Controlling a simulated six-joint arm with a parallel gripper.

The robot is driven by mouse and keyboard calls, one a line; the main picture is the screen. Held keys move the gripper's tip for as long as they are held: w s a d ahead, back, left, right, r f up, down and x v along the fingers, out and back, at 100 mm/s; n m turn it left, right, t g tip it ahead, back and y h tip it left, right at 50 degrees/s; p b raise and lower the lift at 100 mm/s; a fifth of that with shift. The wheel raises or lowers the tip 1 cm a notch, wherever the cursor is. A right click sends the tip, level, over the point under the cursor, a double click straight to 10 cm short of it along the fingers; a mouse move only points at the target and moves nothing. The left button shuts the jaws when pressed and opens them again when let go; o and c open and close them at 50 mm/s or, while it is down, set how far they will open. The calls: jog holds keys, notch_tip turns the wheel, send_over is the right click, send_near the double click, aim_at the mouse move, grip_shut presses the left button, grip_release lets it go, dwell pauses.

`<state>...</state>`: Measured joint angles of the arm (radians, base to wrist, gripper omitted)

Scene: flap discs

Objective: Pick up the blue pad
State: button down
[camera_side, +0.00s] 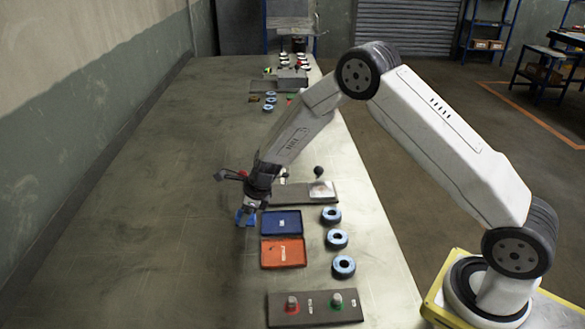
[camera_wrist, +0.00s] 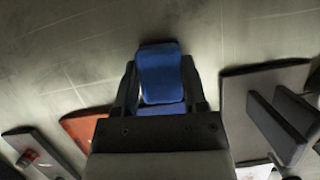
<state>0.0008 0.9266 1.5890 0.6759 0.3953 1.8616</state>
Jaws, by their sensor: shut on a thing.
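The blue pad (camera_wrist: 160,72) is between the two fingers of my gripper (camera_wrist: 160,100) in the wrist view, and the fingers are shut on it. In the side view my gripper (camera_side: 249,207) points down at the left of the trays, with the blue pad (camera_side: 245,219) at its tips. The pad is low, close to the table top; I cannot tell if it touches the table. My fingers hide part of the pad.
A blue tray (camera_side: 281,223) and an orange tray (camera_side: 283,253) lie right of the gripper. Several blue-rimmed discs (camera_side: 337,239) stand farther right. A button panel (camera_side: 315,308) is at the front and a grey plate (camera_side: 290,195) behind. The table's left side (camera_side: 150,220) is clear.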

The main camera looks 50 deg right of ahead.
aim_at(240, 213)
jog(key=shift+r, duration=0.2)
jog(key=shift+r, duration=0.5)
notch_tip(240, 213, up, 2)
jog(key=s+r, duration=0.9)
jog(key=s, duration=0.5)
jog(key=shift+d+r, duration=0.3)
jog(key=shift+d, duration=0.15)
